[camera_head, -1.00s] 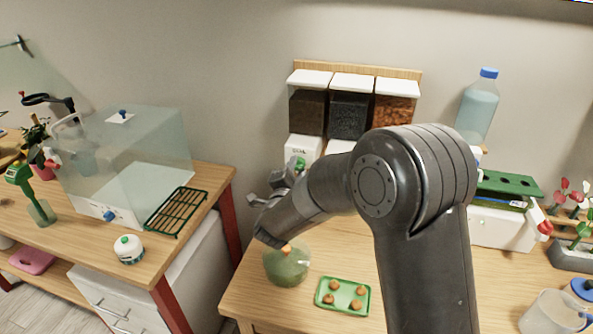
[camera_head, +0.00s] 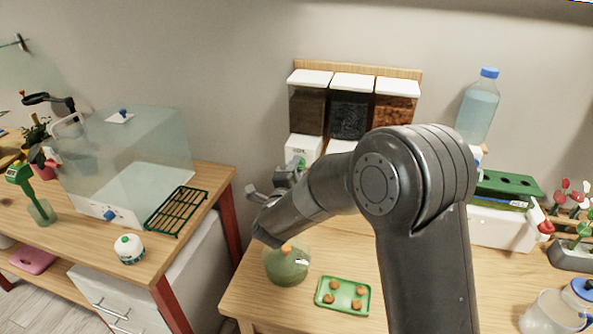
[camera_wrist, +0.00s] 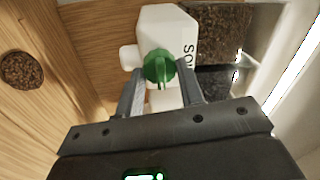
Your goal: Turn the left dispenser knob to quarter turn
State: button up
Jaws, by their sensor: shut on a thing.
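The left dispenser (camera_head: 308,104) is the leftmost of three clear bins with white lids on a wooden backboard. Its white lower body (camera_wrist: 168,28) carries partly visible lettering in the wrist view. Its green knob (camera_wrist: 159,67) sits between my fingertips in the wrist view, with a raised grip ridge. My gripper (camera_wrist: 161,82) is shut on the knob, one finger on each side. In the head view the knob (camera_head: 300,163) shows just above my gripper (camera_head: 287,178), partly hidden by it. My arm hides the lower parts of the other dispensers.
A green round vessel (camera_head: 286,267) stands under my forearm near the table's left edge. A green tray (camera_head: 343,295) with several small brown pieces lies to its right. A clear cabinet (camera_head: 130,155) and a green rack (camera_head: 176,210) are on the left bench.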

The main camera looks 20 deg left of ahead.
jog(key=o, duration=1)
jog(key=shift+s, duration=0.1)
jog(key=s, duration=0.7)
jog(key=s+f, duration=0.1)
jog(key=s, duration=0.2)
jog(key=shift+s, duration=0.35)
jog(key=shift+w+r, duration=0.1)
